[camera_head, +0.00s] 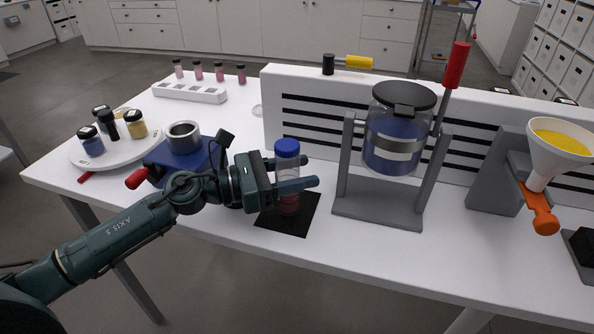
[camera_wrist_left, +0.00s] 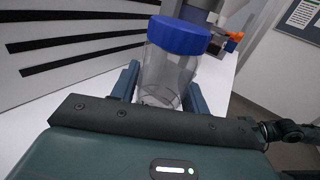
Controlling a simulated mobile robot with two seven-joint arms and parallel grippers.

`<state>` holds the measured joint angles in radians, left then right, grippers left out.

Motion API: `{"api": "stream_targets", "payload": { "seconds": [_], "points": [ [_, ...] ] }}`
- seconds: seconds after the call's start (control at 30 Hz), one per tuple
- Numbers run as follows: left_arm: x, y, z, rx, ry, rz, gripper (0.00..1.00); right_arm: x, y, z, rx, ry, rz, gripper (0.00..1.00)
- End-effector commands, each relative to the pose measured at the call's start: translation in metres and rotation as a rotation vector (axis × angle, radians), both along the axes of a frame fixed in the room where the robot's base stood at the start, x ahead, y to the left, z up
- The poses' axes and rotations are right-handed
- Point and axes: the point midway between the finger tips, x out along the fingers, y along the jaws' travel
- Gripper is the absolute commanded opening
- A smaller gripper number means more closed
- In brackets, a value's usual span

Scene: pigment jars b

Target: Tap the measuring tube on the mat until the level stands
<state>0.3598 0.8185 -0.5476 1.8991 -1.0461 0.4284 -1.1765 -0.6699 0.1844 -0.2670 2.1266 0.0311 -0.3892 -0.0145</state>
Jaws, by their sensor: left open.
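The measuring tube (camera_head: 288,203) is clear with a blue cap and reddish contents low down. It stands upright on the black mat (camera_head: 274,221) at the table's front middle. My left gripper (camera_head: 297,175) is open, with one finger on each side of the tube. In the left wrist view the tube (camera_wrist_left: 168,75) stands between the two blue fingers (camera_wrist_left: 160,88), its blue cap above them. Its upper part looks empty there. The lower part and its contact with the mat are partly hidden by the near finger. My right gripper is not in view.
A drum of blue powder (camera_head: 392,135) in a grey stand is right of the mat. A funnel with yellow powder (camera_head: 556,145) stands far right. A turntable with jars (camera_head: 97,157) and a blue device with a metal cup (camera_head: 184,137) are left. A slotted white panel (camera_head: 300,100) runs behind.

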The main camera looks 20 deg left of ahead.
Motion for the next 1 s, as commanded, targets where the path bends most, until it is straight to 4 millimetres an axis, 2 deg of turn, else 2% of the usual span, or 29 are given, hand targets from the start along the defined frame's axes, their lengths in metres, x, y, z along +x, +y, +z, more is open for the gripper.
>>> {"api": "stream_targets", "payload": {
  "seconds": [0.03,0.5,0.7,0.9,0.93,1.0],
  "points": [
    [0.0,0.0,0.001,0.0,0.0,0.0,0.45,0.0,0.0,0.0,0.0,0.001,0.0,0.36],
    [0.0,0.0,0.001,0.0,0.0,0.0,0.09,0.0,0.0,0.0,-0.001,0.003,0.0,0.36],
    [0.0,0.0,0.013,0.001,-0.001,0.0,0.09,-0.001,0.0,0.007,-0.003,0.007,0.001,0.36],
    [0.0,0.0,0.013,0.0,0.0,0.0,0.09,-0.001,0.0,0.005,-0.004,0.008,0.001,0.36],
    [0.0,0.0,0.013,0.0,0.0,0.0,0.39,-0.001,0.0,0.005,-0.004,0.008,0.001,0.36],
    [0.0,0.0,0.013,0.0,0.0,0.0,0.45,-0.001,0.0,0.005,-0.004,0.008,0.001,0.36]
  ]
}}
